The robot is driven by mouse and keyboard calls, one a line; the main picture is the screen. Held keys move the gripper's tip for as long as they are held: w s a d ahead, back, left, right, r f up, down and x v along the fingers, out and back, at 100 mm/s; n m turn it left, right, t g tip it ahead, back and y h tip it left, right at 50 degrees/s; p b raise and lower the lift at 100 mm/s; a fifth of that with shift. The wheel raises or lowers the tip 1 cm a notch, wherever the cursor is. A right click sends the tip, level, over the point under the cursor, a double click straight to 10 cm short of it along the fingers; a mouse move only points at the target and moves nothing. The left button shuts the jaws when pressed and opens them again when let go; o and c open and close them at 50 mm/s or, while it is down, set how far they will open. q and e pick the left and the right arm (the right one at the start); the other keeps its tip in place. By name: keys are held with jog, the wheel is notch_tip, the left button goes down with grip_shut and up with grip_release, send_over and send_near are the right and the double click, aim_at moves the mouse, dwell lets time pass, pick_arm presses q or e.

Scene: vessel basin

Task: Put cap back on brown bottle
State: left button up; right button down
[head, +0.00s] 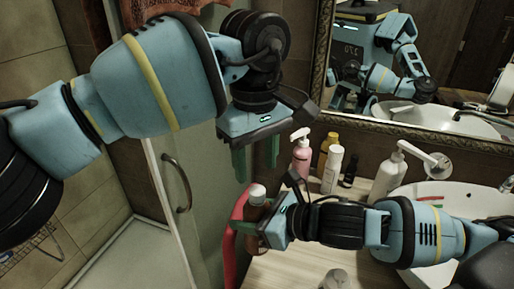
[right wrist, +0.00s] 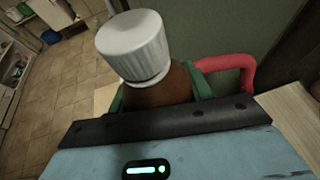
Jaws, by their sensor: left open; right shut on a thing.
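The brown bottle (head: 255,211) stands roughly upright, with a white ribbed cap (head: 257,191) at its top. In the right wrist view the cap (right wrist: 134,46) sits over the neck of the bottle (right wrist: 160,86), with no clear gap between them. I cannot tell whether it is screwed tight. My right gripper (head: 246,228) is shut on the bottle's body, its green fingers on either side. My left gripper (head: 257,172) is above the cap, pointing down, open and empty, its green fingers apart and not touching the cap.
A red curved object (head: 231,245) is beside the bottle at the counter's left edge. A pink pump bottle (head: 301,157), a white bottle (head: 333,170) and other toiletries stand behind. The basin (head: 480,205) is at right. A glass door with a handle (head: 178,183) is at left.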

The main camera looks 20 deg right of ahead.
pick_arm(q)
jog(key=n, duration=0.5)
jog(key=shift+r, duration=0.15)
jog(key=n, duration=0.4)
jog(key=shift+r+n, duration=0.1)
jog(key=shift+n, duration=0.2)
jog(key=n, duration=0.4)
jog(key=shift+d+r+n, duration=0.1)
jog(key=shift+n, duration=0.2)
jog(key=n, duration=0.4)
jog(key=shift+w+r+n, duration=0.1)
jog(key=shift+r+n, duration=0.05)
jog(key=shift+n, duration=0.25)
jog(key=n, duration=0.4)
jog(key=shift+r+n, duration=0.1)
jog(key=shift+n, duration=0.2)
jog(key=n, duration=0.4)
jog(key=shift+r+n, duration=0.1)
jog(key=shift+n, duration=0.2)
jog(key=n, duration=0.4)
jog(key=shift+r+n, duration=0.1)
jog(key=shift+n, duration=0.2)
jog(key=n, duration=0.5)
jog(key=shift+r+n, duration=0.15)
jog(key=shift+n, duration=0.15)
